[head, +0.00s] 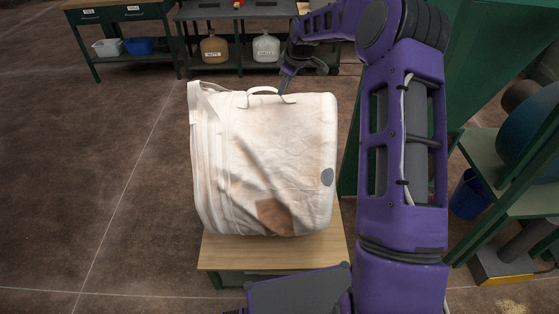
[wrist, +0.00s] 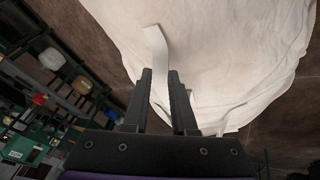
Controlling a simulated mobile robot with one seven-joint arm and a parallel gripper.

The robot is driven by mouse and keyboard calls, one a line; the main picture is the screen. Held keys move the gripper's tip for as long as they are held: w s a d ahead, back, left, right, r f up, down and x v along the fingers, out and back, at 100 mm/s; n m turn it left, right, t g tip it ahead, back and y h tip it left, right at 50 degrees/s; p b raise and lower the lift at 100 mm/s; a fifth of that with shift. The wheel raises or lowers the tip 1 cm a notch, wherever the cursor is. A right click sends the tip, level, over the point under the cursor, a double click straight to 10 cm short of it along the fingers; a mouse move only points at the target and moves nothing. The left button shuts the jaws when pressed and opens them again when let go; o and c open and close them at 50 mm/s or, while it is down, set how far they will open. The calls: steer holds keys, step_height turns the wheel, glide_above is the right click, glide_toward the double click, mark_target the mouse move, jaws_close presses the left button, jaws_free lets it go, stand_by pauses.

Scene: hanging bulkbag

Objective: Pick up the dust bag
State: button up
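The dust bag (head: 265,160) is a cream cloth bag with brown stains and a grey round spot. It stands on a small wooden-topped table (head: 275,252). A loop handle (head: 263,90) is on its top edge. My gripper (head: 287,82) is at the right end of that handle in the head view, its tips partly hard to make out. In the wrist view the bag (wrist: 225,50) fills the upper right. My gripper (wrist: 160,72) is open there, with a pale strap (wrist: 157,45) running down towards the gap between the fingers. I cannot tell whether they touch it.
A workbench (head: 235,12) with jugs on its lower shelf stands behind, beside a green table (head: 115,14) with bins below. A green shelf rack (head: 505,190) and blue bucket (head: 469,195) are at right. The floor at left is clear.

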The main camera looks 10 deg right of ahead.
mark_target(279, 98)
steer(key=x, duration=0.3)
steer(key=shift+w+f, duration=0.15)
steer(key=shift+f, duration=0.1)
steer(key=shift+c, duration=0.2)
jaws_close()
steer(key=shift+r, duration=0.1)
stand_by(0.8)
steer(key=shift+w+r, duration=0.1)
steer(key=shift+r, duration=0.1)
